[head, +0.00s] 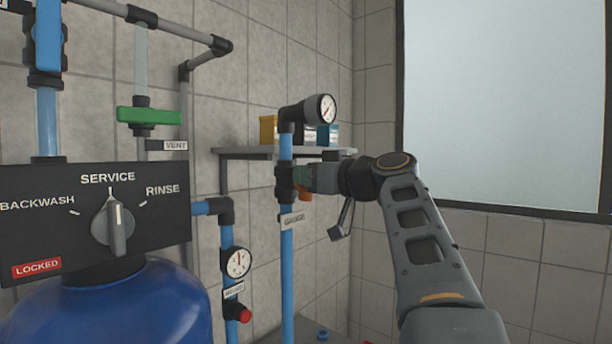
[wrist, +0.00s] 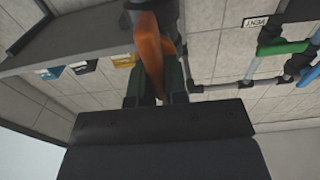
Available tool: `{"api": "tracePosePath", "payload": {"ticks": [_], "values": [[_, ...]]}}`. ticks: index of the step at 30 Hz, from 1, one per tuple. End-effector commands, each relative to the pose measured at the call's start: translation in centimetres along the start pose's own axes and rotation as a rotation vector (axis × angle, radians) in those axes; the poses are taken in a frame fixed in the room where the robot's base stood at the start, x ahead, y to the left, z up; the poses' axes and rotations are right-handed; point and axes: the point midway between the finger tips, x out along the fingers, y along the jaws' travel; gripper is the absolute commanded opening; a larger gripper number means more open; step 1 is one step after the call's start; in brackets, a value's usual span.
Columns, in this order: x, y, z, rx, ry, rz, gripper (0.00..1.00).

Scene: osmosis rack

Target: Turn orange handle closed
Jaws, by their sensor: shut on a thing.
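The orange handle (head: 305,192) is on the blue vertical pipe below the upper gauge in the head view, mostly hidden by my gripper. It shows large in the wrist view (wrist: 151,62), running from the pipe fitting down between the jaws. My gripper (head: 303,180) reaches in from the right and is shut on the orange handle. In the wrist view the two dark fingers (wrist: 155,88) lie on either side of it. The handle's exact angle to the pipe is hard to tell. The blue pipe (head: 287,258) stands upright below the valve.
A grey shelf (head: 235,151) with small yellow, dark and blue boxes is behind the pipe. An upper gauge (head: 320,109) is just above my gripper. A lower gauge (head: 237,262), a red knob (head: 244,315) and the control panel (head: 60,225) are to the left. A green handle (head: 150,116) is farther left.

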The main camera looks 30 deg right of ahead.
Motion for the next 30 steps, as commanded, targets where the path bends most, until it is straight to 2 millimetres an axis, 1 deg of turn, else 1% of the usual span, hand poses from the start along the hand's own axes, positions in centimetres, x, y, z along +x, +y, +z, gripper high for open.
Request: {"api": "tracePosePath", "payload": {"ticks": [5, 11, 30], "values": [[0.0, 0.1, 0.0, 0.030, 0.000, 0.000, 0.00], [0.0, 0.3, 0.1, 0.142, -0.001, 0.000, 0.00], [0.0, 1.2, 0.4, 0.740, -0.001, -0.001, 0.00]]}}
